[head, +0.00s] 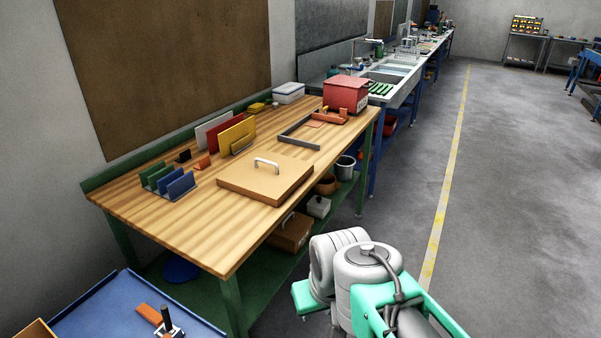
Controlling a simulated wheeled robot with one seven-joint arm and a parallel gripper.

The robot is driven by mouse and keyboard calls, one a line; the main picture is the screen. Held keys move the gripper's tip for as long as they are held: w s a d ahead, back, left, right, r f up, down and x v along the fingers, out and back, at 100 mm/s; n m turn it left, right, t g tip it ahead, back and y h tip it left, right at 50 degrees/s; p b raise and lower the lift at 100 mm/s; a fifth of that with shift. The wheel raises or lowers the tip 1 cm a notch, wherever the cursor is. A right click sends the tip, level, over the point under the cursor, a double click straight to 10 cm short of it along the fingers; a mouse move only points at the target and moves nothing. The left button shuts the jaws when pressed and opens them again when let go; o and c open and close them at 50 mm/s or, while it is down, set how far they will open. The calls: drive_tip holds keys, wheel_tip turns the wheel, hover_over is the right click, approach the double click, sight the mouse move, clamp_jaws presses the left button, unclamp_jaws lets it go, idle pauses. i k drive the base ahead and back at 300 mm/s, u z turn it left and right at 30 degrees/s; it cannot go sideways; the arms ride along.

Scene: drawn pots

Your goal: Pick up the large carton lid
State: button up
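The large carton lid (243,180) is a flat, tan, square lid with a pale, arched handle (266,163) on top. It lies on the wooden workbench (150,215), near its front edge, with the handle facing up. My arm shows at the bottom right as white joints and green parts, off the bench and apart from the lid. My gripper's fingertips do not show.
Blue and green racks (180,185) stand left of the lid; upright red, white and yellow panels stand behind. A grey angled frame (299,142) and red box (346,95) lie beyond. A blue tray (100,312) is at bottom left. Floor (395,190) right of the bench is clear.

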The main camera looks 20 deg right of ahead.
sight(264, 175)
drive_tip(key=z, duration=0.75)
drive_tip(key=i, duration=2.05)
drive_tip(key=u, duration=3.75)
